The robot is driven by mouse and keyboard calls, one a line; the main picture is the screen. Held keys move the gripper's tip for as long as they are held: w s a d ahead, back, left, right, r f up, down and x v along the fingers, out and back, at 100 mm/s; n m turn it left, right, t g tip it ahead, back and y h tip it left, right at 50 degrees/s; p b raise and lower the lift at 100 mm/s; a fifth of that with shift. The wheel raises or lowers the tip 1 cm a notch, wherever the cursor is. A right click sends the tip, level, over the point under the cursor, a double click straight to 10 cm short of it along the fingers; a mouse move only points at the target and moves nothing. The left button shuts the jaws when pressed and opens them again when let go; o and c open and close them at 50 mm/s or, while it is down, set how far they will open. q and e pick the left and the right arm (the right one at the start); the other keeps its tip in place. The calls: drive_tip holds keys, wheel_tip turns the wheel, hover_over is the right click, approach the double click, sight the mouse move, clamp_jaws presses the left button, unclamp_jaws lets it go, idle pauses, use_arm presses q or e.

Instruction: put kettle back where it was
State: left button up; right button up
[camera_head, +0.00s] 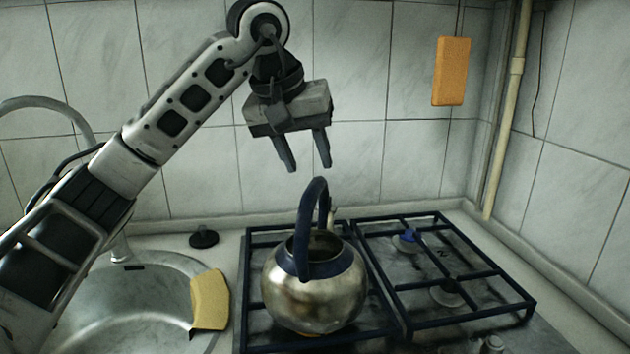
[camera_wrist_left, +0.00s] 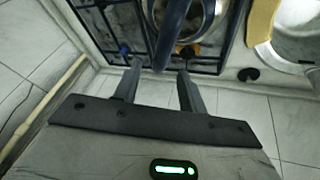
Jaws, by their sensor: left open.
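The kettle (camera_head: 313,285) is a round metal pot with a dark blue arched handle (camera_head: 310,225). It stands upright on the left grate of the stove (camera_head: 255,320). My left gripper (camera_head: 304,168) is open and empty, above the kettle's handle, with its fingers pointing down and a gap to the handle. In the left wrist view the open fingers (camera_wrist_left: 160,78) point toward the blue handle (camera_wrist_left: 172,30), with part of the kettle (camera_wrist_left: 208,22) behind it. My right gripper is not in view.
The right grate (camera_head: 455,270) is empty. A metal sink (camera_head: 140,300) with a faucet lies at left, with a yellow cloth or sponge (camera_head: 210,300) on its edge. A black plug (camera_head: 203,237) lies behind. An orange board (camera_head: 451,71) hangs on the tiled wall near a pipe (camera_head: 508,110).

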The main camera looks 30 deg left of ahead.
use_arm(q)
drive_tip(key=v, duration=0.4)
drive_tip(key=shift+s+r, duration=0.1)
drive_tip(key=shift+r, duration=0.05)
idle(0.4)
